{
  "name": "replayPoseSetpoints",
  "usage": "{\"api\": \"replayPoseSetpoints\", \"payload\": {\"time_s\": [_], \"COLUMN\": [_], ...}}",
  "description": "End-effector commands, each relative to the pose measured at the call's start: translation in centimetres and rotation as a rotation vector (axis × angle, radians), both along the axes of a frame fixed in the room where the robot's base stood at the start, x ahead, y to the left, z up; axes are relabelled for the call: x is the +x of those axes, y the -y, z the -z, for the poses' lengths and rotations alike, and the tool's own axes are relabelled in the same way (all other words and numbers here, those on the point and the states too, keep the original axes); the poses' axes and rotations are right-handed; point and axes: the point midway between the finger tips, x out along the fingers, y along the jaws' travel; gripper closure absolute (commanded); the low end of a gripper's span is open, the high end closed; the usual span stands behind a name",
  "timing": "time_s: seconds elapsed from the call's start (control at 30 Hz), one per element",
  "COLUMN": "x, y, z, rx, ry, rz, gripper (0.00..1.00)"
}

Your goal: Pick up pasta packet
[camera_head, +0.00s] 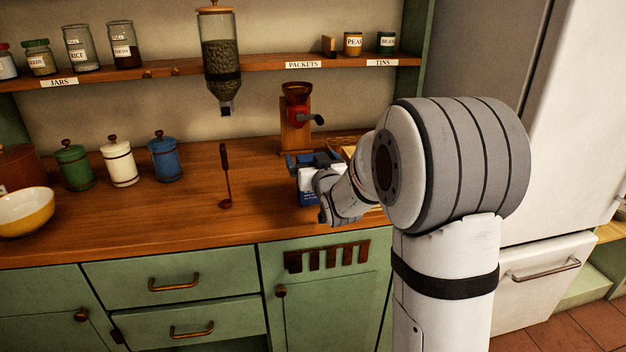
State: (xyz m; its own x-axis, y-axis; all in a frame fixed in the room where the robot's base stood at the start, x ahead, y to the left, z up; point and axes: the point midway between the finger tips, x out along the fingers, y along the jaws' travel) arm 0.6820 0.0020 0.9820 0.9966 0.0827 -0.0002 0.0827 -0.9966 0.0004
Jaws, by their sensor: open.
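A blue and white packet (307,198), which looks like the pasta packet, stands on the wooden counter right of centre. My gripper and wrist hide much of it, and I cannot read its label. My gripper (311,161) is open at the packet's upper part. I cannot tell whether the fingers touch it or stand on both sides of it.
A red grinder (297,112) stands just behind. A ladle (225,178) is left of the packet. Green (74,166), white (119,162) and blue (164,157) canisters and a yellow bowl (26,211) stand further left. A shelf (285,70) with a hanging dispenser (220,65) runs above.

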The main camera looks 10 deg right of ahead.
Motion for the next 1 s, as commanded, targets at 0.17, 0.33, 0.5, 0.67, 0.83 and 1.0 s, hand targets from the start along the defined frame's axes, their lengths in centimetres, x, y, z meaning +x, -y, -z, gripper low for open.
{"api": "replayPoseSetpoints", "payload": {"time_s": [0.17, 0.33, 0.5, 0.67, 0.83, 1.0], "x": [-0.01, -0.03, -0.03, -0.03, -0.03, -0.03], "y": [0.02, 0.04, 0.06, 0.08, 0.18, 0.18], "z": [0.01, 0.00, -0.01, 0.00, 0.00, 0.00], "rx": [0.000, 0.000, 0.000, 0.000, 0.000, 0.000], "ry": [0.000, 0.000, 0.000, 0.000, 0.000, 0.000], "rz": [0.000, 0.001, 0.001, 0.001, 0.003, 0.003], "gripper": [0.06, 0.20, 0.34, 0.47, 0.61, 0.75]}}
